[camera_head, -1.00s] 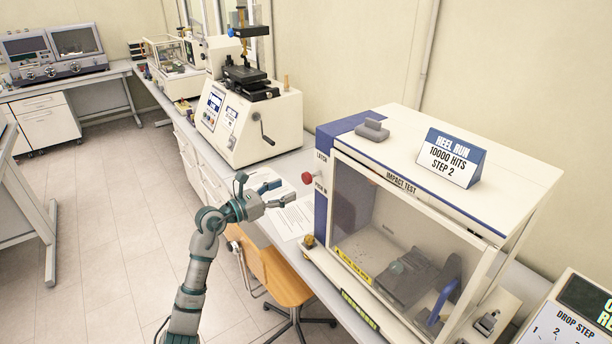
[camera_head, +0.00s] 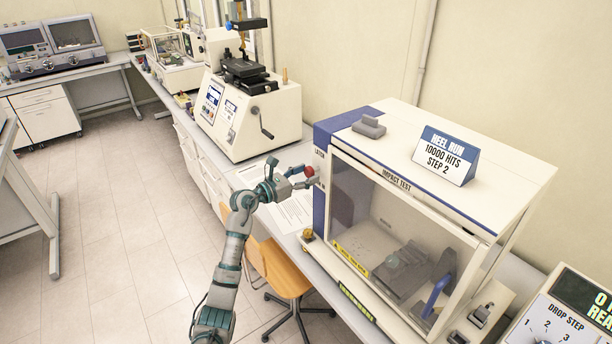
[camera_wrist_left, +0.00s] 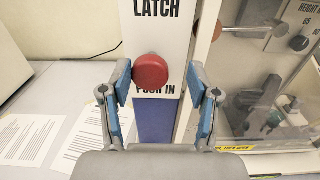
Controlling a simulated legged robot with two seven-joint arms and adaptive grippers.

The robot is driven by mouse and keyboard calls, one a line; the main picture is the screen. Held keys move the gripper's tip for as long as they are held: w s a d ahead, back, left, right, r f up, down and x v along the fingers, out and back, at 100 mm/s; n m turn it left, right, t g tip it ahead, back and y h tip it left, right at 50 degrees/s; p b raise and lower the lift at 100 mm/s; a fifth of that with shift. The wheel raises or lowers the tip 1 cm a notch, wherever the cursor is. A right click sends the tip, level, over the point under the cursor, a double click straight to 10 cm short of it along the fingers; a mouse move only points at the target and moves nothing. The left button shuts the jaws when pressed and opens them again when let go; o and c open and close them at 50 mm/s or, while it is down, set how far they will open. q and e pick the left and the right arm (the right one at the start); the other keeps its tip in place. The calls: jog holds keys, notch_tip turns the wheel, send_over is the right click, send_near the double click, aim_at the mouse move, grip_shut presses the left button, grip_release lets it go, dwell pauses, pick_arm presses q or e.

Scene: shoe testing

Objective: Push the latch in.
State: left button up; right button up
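The latch is a red round knob (camera_head: 309,171) on the left side of the white and blue impact test machine (camera_head: 335,124). In the left wrist view the knob (camera_wrist_left: 150,72) sits between the words LATCH and PUSH IN, partly covering the lower label. My left gripper (camera_head: 302,178) is at the knob in the head view. In the left wrist view its two blue-padded fingers (camera_wrist_left: 158,78) are apart, one on each side of the knob, nearer the left finger. I cannot tell whether they touch it. The right gripper is not in view.
The machine has a clear front door (camera_head: 385,235) and a HEEL RUN sign (camera_head: 446,155) on top. Paper sheets (camera_head: 290,212) lie on the bench left of it. A crank machine (camera_head: 246,112) stands farther back. An orange chair (camera_head: 278,268) is below the bench edge.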

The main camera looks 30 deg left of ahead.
aim_at(306, 173)
pick_arm(q)
jog(key=shift+d+f, duration=0.1)
jog(key=c, duration=0.4)
jog(key=shift+s+a+f, duration=0.1)
jog(key=shift+s+a, duration=0.1)
jog(key=shift+a, duration=0.85)
grip_shut()
jog(key=shift+w+d, duration=0.65)
jog(key=shift+w, duration=0.2)
jog(key=shift+d+r, duration=0.15)
jog(key=shift+r, duration=0.1)
jog(key=o, duration=0.7)
grip_release()
jog(key=shift+c, duration=0.2)
jog(key=o, duration=0.4)
jog(key=shift+w+f, duration=0.1)
jog(key=shift+w, duration=0.2)
jog(key=shift+w+d+f, duration=0.1)
jog(key=shift+w+f, duration=0.25)
jog(key=shift+w, duration=0.3)
jog(key=shift+s+r, duration=0.2)
jog(key=shift+s, duration=0.05)
jog(key=v, duration=1.1)
jog(key=shift+f, duration=0.25)
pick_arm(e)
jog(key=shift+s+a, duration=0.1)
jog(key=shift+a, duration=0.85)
